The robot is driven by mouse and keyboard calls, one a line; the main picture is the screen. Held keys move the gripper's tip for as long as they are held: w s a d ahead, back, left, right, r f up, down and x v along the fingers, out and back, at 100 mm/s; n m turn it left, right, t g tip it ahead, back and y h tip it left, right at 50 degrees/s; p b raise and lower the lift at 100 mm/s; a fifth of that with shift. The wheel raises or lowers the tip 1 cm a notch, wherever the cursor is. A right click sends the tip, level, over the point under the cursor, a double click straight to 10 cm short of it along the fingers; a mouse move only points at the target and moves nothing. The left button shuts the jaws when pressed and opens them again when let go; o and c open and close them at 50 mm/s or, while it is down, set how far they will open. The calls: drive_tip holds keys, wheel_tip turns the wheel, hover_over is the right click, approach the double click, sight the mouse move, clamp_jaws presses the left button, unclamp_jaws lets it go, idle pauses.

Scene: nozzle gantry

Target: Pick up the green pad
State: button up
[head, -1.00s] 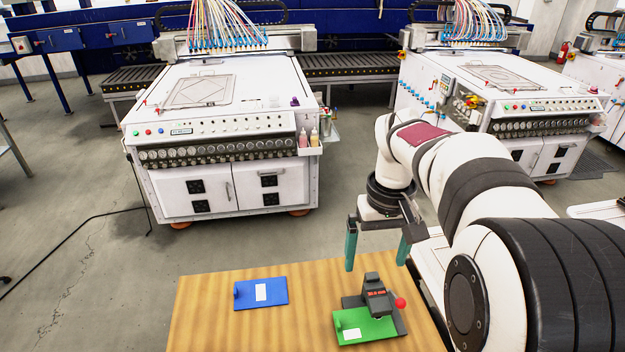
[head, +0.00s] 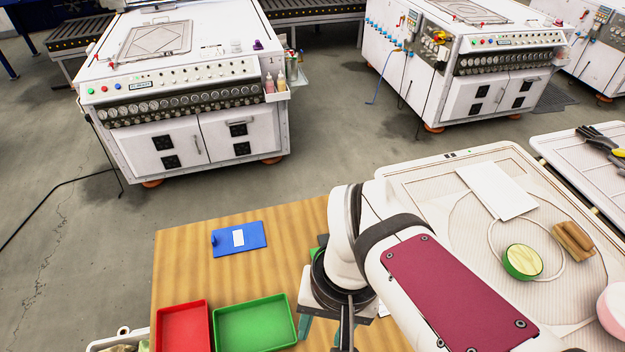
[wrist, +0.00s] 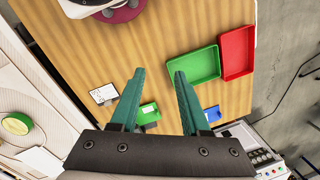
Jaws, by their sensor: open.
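The green pad (wrist: 150,112) lies on the wooden table, partly hidden behind my left finger in the wrist view. In the head view my arm covers nearly all of it. My gripper (wrist: 160,73) is open and empty, its two teal fingers apart above the table. In the head view my gripper (head: 322,328) is partly hidden by my own wrist, right of the green tray. The blue pad (head: 238,239), with a white label, lies flat farther back; it also shows in the wrist view (wrist: 212,114) beside the right finger.
A green tray (head: 256,324) and a red tray (head: 183,326) sit side by side at the table's near edge. A white-topped table (head: 400,178) on the right holds a green-rimmed round container (head: 523,262). Table between the blue pad and trays is bare.

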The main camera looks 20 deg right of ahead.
drive_tip(key=w+d+f+n+h, duration=0.1)
drive_tip(key=w+d+f+n, duration=0.15)
drive_tip(key=w, duration=0.85)
drive_tip(key=w+d+f+n+h, duration=0.1)
drive_tip(key=w+d+f+n, duration=0.15)
drive_tip(key=w, duration=0.75)
drive_tip(key=f, duration=1)
drive_tip(key=w+f, duration=0.1)
drive_tip(key=f, duration=0.4)
drive_tip(key=shift+d+f, duration=0.25)
drive_tip(key=shift+d, duration=0.1)
clamp_jaws()
